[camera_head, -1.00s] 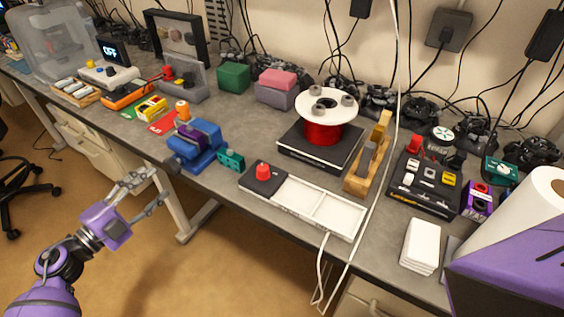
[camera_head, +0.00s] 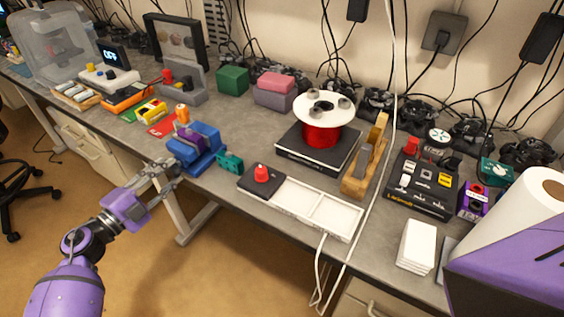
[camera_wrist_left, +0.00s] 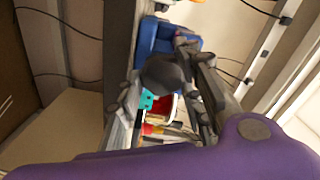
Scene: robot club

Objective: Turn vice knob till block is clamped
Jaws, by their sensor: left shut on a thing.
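The blue vice (camera_head: 208,135) stands at the front edge of the grey bench, left of centre in the head view. A purple block (camera_head: 188,137) sits at its jaws; I cannot tell whether it is tightly clamped. My left gripper (camera_head: 170,172) reaches up to the vice's front side and is shut on its knob. In the left wrist view the dark round knob (camera_wrist_left: 163,74) sits between the fingers (camera_wrist_left: 160,90), with the blue vice body (camera_wrist_left: 150,38) beyond it. In the head view the fingers hide the knob. My right gripper is not in view.
A teal block (camera_head: 230,163) stands right beside the vice. An orange cylinder (camera_head: 182,113) stands behind it, near a red card (camera_head: 161,126). Open floor lies in front of the bench.

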